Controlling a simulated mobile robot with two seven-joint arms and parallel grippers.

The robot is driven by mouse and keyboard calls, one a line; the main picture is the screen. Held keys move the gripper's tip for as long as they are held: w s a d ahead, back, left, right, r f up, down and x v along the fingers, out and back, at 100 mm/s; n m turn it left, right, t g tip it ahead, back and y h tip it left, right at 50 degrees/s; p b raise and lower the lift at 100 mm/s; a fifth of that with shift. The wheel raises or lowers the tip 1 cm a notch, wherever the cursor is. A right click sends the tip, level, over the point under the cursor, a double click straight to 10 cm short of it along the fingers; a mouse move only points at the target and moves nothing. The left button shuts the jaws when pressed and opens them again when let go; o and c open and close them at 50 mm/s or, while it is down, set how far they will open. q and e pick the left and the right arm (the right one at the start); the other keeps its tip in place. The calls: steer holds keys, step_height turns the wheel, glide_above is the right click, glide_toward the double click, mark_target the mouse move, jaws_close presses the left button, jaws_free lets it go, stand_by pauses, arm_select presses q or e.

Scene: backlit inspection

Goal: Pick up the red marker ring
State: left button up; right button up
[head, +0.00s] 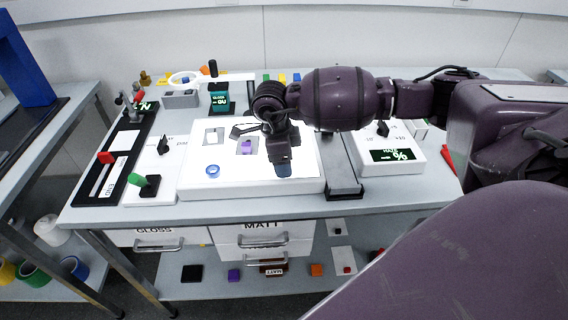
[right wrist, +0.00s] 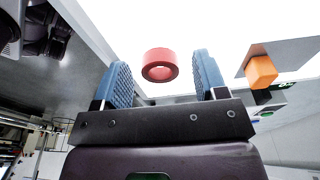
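The red marker ring (right wrist: 160,55) shows in the right wrist view, in the gap between the two blue finger pads of my right gripper (right wrist: 160,75). Clear space shows on both sides of it, and neither pad touches it. The right gripper is open. In the head view the right gripper (head: 284,172) points down over the front right part of the white lit panel (head: 225,190). The red ring cannot be made out there; the gripper and arm cover that area. My left gripper is in neither view.
A blue ring (head: 212,169) and a purple block (head: 247,146) on a grey plate are on the panel. A dark tray (head: 345,188) and a white readout box (head: 398,166) stand to the right. An orange block (right wrist: 261,72) shows right of the gripper in the wrist view.

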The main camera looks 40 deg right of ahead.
steer(key=c, duration=0.9)
steer(key=shift+c, duration=0.2)
